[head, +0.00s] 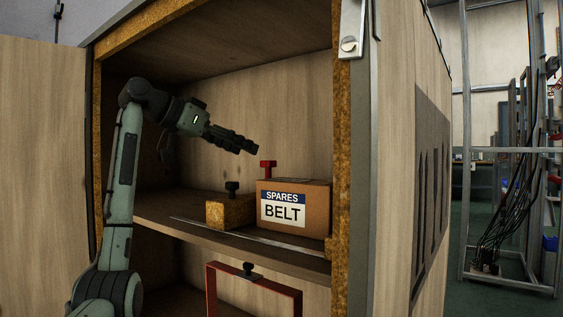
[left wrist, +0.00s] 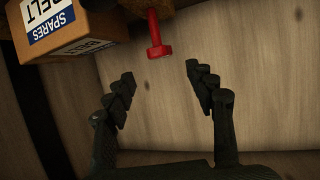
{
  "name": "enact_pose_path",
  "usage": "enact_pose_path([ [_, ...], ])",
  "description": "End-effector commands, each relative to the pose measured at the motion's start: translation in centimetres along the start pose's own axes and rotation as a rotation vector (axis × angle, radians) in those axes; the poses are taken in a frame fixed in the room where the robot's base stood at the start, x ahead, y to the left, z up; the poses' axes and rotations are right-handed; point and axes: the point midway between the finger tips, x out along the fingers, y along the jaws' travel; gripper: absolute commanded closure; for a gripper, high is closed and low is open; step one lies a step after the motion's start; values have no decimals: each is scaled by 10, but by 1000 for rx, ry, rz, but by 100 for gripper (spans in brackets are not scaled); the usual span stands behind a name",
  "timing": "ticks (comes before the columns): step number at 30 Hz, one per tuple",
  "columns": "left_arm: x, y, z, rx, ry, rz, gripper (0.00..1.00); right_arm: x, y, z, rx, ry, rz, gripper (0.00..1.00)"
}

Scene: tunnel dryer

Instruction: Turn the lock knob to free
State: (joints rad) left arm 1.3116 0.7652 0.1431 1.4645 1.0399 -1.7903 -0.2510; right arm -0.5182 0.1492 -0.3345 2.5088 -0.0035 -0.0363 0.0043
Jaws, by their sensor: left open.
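A red T-shaped knob (head: 268,167) stands up behind the spares box on the cabinet's middle shelf; its lower part is hidden by the box. In the left wrist view the red knob (left wrist: 157,38) shows just beyond the fingertips, between their lines. My left gripper (head: 252,147) is open and empty, reaching into the cabinet, up and to the left of the red knob and apart from it. Its spread fingers also show in the left wrist view (left wrist: 160,76). My right gripper is out of view. No lettering on the knob can be read.
The cardboard box marked SPARES BELT (head: 316,207) blocks the front of the red knob. A particleboard block (head: 222,214) with a black knob (head: 233,187) stands left of it. Below, a red frame (head: 212,285) bears another black knob (head: 248,269). Cabinet walls enclose the sides.

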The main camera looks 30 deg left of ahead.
Motion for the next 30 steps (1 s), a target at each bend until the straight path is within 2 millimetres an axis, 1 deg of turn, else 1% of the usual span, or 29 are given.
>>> enact_pose_path([
  [4, 14, 0, 0, -1, 0, 3, 44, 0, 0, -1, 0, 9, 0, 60],
  [12, 57, 1, 0, 0, -1, 3, 44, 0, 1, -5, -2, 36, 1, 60],
  [15, 68, 1, 0, -1, 0, 3, 44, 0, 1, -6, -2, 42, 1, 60],
  [20, 77, 0, 0, 0, -1, 1, 44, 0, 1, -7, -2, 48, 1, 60],
  [27, 77, 0, 0, 0, -1, 0, 44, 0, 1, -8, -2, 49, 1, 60],
  [30, 77, 0, 0, 0, -1, 1, 57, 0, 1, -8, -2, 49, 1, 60],
])
